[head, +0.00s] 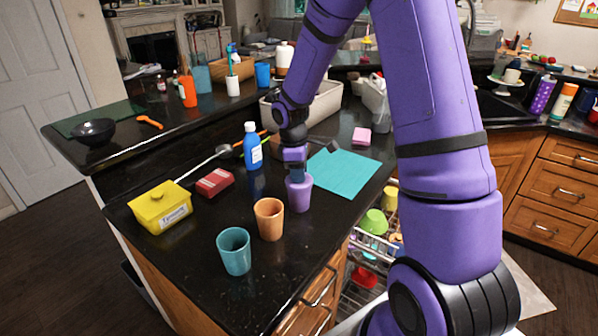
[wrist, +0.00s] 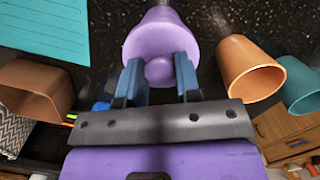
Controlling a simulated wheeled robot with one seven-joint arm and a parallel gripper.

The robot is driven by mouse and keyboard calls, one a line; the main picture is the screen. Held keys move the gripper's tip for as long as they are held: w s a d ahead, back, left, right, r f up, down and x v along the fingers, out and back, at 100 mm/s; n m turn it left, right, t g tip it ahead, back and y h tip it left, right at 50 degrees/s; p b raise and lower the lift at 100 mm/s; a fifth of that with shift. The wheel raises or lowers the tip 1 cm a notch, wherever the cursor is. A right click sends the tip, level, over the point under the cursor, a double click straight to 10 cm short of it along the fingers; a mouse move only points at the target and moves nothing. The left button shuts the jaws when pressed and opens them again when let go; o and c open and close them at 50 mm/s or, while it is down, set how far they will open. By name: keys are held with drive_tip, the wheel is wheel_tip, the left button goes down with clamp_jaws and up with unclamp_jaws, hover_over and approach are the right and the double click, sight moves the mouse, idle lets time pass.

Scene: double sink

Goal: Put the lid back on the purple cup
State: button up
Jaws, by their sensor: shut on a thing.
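The purple cup (head: 299,195) stands upright on the dark counter, right of the orange cup. My gripper (head: 297,174) points down directly over its mouth. In the wrist view, the purple cup (wrist: 160,14) shows behind a purple lid (wrist: 160,42) with a round knob. The lid lies across the cup's mouth; whether it is fully seated I cannot tell. My gripper (wrist: 158,78) has its blue fingers on both sides of the knob and is shut on the lid. In the head view the fingers hide the lid.
An orange cup (head: 269,219) and a teal cup (head: 234,251) stand to the left and front. A blue bottle (head: 252,146), red box (head: 215,182) and yellow tub (head: 160,207) are further left. A teal mat (head: 347,173) lies to the right. The open dishwasher (head: 357,275) is beside the counter.

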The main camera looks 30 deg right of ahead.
drive_tip(key=o, duration=1.5)
drive_tip(key=shift+c, duration=0.2)
drive_tip(key=shift+r, duration=3.5)
clamp_jaws()
